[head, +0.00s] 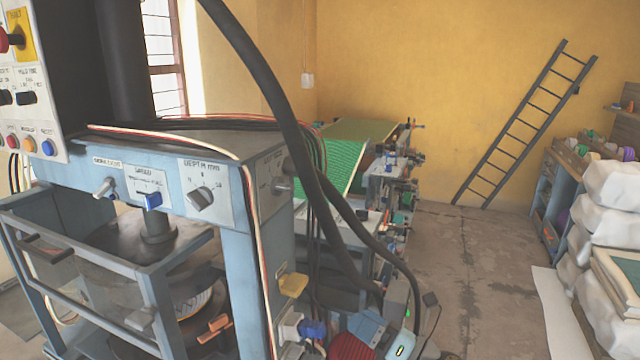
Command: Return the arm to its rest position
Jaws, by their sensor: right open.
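My right gripper (394,334) seems to be the pale grey and blue part with small green lights at the bottom edge, right of the press frame. It is open. It is partly cut off by the picture's edge and crowded by other parts, so its fingertips are hard to make out. I see nothing held in it. My left gripper is not in view.
A blue-grey press (160,150) with knobs and a barred front fills the left. Thick black hoses (265,75) hang beside it. Behind stand machines with a green sheet (335,160). White sacks (610,185) are stacked at right. The concrete floor (485,265) between is mostly clear.

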